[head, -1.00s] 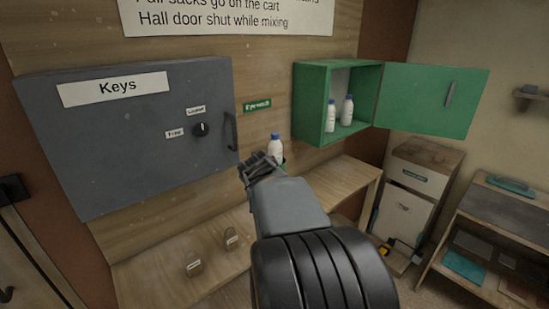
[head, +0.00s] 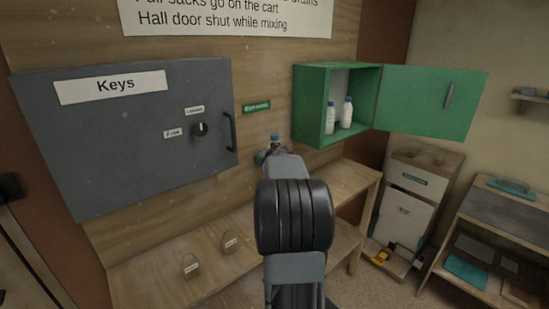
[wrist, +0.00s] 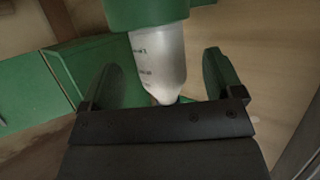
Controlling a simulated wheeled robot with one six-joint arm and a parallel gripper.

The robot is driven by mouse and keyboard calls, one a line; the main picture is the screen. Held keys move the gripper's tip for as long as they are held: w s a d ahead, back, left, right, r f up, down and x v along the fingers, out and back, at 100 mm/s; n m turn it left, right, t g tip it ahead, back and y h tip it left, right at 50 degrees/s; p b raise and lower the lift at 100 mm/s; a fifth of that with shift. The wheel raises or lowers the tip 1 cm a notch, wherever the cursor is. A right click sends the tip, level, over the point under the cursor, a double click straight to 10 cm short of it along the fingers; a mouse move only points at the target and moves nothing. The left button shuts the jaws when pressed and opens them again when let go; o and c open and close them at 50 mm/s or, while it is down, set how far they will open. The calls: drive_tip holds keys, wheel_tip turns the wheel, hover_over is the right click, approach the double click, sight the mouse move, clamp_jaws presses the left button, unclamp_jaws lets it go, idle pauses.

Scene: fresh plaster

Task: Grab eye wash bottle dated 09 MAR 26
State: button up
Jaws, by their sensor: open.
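A white bottle with a blue cap (head: 275,141) stands left of the open green cabinet, mostly hidden behind my arm. In the wrist view, a white bottle (wrist: 158,62) sits between the two fingers of my gripper (wrist: 161,68), its narrow end toward the palm. The fingers are apart, with a gap on each side of it. Its other end goes into a green holder (wrist: 147,12). Small dark print on it is too blurred to read. Two more white bottles, a left one (head: 331,119) and a right one (head: 346,113), stand inside the green cabinet (head: 311,105). No dates are readable.
A grey key cabinet (head: 130,140) is on the wall at left. The green cabinet's door (head: 425,100) hangs open to the right. Below is a wooden bench (head: 345,180). A white bin unit (head: 405,205) stands at right.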

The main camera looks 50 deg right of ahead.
drive_tip(key=x, duration=0.4)
drive_tip(key=shift+f, duration=0.1)
drive_tip(key=c, duration=1.2)
drive_tip(key=shift+c, duration=0.3)
drive_tip(key=shift+r+p, duration=0.25)
drive_tip(key=shift+p, duration=0.05)
